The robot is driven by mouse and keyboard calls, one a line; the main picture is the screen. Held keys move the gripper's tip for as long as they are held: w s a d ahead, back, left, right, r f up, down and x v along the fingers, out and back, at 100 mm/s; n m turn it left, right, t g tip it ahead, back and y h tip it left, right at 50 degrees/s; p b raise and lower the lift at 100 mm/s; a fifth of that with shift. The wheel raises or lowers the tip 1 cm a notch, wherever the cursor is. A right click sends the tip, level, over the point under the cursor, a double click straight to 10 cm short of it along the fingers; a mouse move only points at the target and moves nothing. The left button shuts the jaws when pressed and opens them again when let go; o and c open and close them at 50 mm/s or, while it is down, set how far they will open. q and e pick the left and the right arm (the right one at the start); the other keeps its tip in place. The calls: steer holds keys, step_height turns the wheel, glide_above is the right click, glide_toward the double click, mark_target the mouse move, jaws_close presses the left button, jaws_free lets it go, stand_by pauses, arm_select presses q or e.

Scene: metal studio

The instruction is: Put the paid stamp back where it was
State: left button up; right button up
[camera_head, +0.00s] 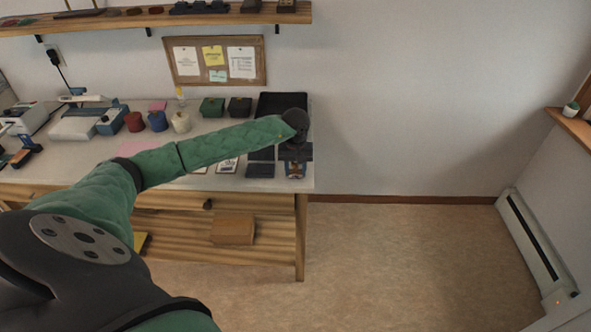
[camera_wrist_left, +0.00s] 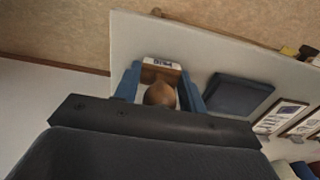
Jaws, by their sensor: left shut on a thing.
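The paid stamp (camera_wrist_left: 161,94) has a round brown wooden knob and a pale block with dark lettering that seems to read PAID. It sits between the blue fingers of my left gripper (camera_wrist_left: 160,88), which is shut on it. In the head view my left gripper (camera_head: 295,170) is at the right front end of the workbench (camera_head: 225,183), pointing down, and the stamp shows small between its fingers. I cannot tell whether the stamp touches the bench top. My right gripper is not in view.
A dark blue pad (camera_wrist_left: 240,93) lies beside the gripper, with framed cards (camera_wrist_left: 281,115) further along. A black tray (camera_head: 268,101) stands behind at the back right corner. Small boxes and jars line the back. The bench's right edge is close, with open floor beyond.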

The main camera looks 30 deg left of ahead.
arm_select(q)
steer(key=o, duration=1)
steer(key=shift+c, duration=0.2)
steer(key=shift+r, duration=0.1)
